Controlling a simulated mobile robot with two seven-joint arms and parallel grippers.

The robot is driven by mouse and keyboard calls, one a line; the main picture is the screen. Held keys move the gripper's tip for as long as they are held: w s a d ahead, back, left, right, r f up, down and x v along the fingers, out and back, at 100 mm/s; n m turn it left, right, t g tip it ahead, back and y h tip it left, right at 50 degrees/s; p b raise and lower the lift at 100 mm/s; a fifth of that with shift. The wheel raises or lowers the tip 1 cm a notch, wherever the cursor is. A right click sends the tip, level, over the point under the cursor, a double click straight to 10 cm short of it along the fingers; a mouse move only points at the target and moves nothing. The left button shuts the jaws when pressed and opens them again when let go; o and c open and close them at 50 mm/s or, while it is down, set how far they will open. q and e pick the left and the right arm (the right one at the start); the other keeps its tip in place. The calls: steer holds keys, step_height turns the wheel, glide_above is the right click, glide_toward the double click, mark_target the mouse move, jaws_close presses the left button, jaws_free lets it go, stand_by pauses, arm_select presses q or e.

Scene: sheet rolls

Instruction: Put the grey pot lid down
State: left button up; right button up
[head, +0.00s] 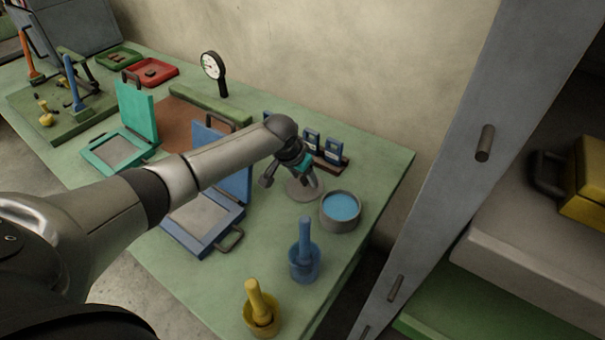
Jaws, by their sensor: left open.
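The grey pot lid (296,194) is a flat round disc lying on the green table, left of the grey pot (340,222). The pot is uncovered and shows blue contents. My left gripper (313,182) is open right over the lid, with its fingers pointing down around the lid's middle. The fingers hide the middle of the lid, and I cannot tell whether they touch it. My right gripper is not in view.
A blue hinged press (188,247) stands left of the lid beneath my left arm. Blue (304,262) and yellow (262,318) cups with handles stand toward the front. A rack with blue-labelled items (331,145) is behind. The table's right corner is clear.

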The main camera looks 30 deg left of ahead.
arm_select(q)
steer(key=shift+s+r, duration=0.15)
steer(key=shift+r, duration=0.45)
steer(key=p+v, duration=0.3)
steer(key=v, duration=0.8)
steer(key=shift+p, duration=0.35)
